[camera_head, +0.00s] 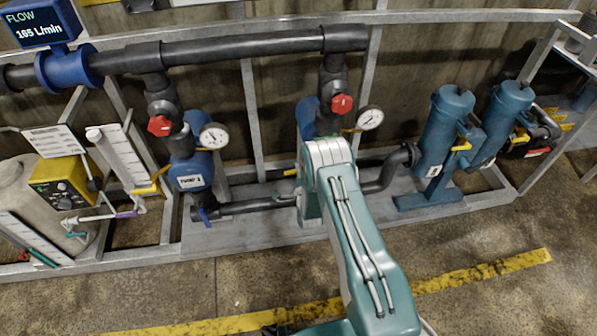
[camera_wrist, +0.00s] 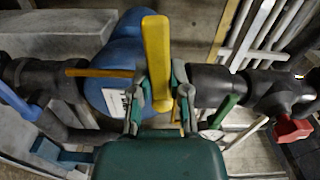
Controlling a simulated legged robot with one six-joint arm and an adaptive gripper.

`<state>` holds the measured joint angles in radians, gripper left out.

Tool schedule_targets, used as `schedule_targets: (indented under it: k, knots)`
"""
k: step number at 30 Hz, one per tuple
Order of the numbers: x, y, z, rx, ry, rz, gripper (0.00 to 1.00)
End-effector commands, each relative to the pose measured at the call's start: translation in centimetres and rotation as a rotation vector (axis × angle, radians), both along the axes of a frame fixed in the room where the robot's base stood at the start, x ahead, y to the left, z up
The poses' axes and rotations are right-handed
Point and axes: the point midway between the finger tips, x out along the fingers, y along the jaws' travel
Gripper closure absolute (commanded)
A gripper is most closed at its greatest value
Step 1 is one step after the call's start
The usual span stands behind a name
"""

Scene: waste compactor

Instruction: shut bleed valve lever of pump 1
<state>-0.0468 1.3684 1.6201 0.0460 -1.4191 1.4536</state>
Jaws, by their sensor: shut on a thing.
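In the wrist view, a yellow lever (camera_wrist: 156,50) stands upright in the picture between the two fingers of my gripper (camera_wrist: 160,85). The fingers are shut on it. Behind it is a blue pump body (camera_wrist: 122,45) with a partly hidden white label. In the head view, my arm covers most of this pump (camera_head: 306,115), and my gripper and the held lever are hidden behind the arm. Whether the lever is the bleed valve's cannot be read from a label.
Another blue pump (camera_head: 190,170) stands left of my arm, teal filters (camera_head: 445,125) right. The floor in front is clear.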

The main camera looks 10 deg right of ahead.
Motion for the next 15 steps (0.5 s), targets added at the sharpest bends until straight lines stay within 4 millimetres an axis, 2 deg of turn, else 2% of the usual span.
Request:
schedule_targets:
  k: [7,15]
  knots:
    - [0.03,-0.23,0.13,0.097,0.004,-0.005,1.0]
    - [0.01,-0.3,0.14,0.129,0.004,-0.006,1.0]
